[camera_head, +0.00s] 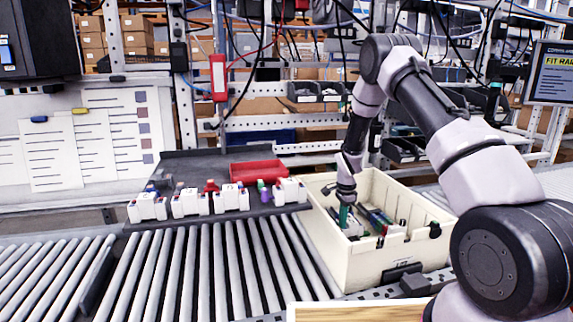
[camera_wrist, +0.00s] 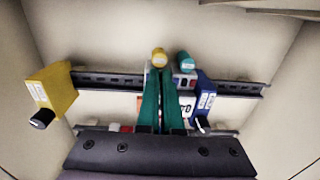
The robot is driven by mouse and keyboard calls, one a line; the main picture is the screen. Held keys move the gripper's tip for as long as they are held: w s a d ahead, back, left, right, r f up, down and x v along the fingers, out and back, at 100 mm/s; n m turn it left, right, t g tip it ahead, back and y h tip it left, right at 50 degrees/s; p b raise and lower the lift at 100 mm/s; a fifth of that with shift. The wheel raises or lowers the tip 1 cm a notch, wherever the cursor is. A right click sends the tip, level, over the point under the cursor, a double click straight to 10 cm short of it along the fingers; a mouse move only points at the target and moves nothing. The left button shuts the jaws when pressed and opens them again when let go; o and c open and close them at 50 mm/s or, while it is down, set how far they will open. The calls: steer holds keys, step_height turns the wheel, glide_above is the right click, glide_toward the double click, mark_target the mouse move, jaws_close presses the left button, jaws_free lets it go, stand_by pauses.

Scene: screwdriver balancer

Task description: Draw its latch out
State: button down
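My gripper (camera_head: 343,215) reaches down into the cream crate (camera_head: 375,265) at the right in the head view. In the wrist view, its two green fingers (camera_wrist: 161,75) stand close together with a narrow gap over a dark slotted rail (camera_wrist: 112,80). Whether anything is between them is unclear. A yellow-topped cylinder (camera_wrist: 159,57) is just beyond the fingertips, with a teal-topped one (camera_wrist: 186,61) to its right. A white module (camera_wrist: 187,106) and a blue block (camera_wrist: 204,97) sit right of the fingers. I cannot make out a latch; the fingers hide part of the modules.
A yellow block (camera_wrist: 52,88) with a black knob is at the left of the rail. Crate walls surround my gripper. Several white modules (camera_head: 190,203) and a red bin (camera_head: 257,172) stand on the dark shelf. The roller conveyor (camera_head: 190,275) is clear.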

steer(key=shift+s+a+f, duration=0.1)
steer(key=shift+s+f, duration=0.3)
steer(key=shift+f, duration=0.25)
steer(key=shift+s+a+f, duration=0.1)
steer(key=shift+s+f, duration=0.25)
steer(key=shift+f, duration=0.25)
steer(key=shift+s+a, duration=0.2)
steer(key=shift+a, duration=0.55)
steer(key=shift+s+a, duration=0.2)
steer(key=shift+a, duration=0.5)
steer(key=shift+d, duration=0.15)
steer(key=shift+w+r+g, duration=0.25)
steer(key=shift+r+g, duration=0.05)
steer(key=shift+r, duration=0.35)
step_height(320, 180, up, 16)
steer(key=shift+w+d+r, duration=0.25)
steer(key=shift+w+d, duration=0.05)
steer(key=shift+w, duration=0.1)
steer(key=shift+r, duration=0.1)
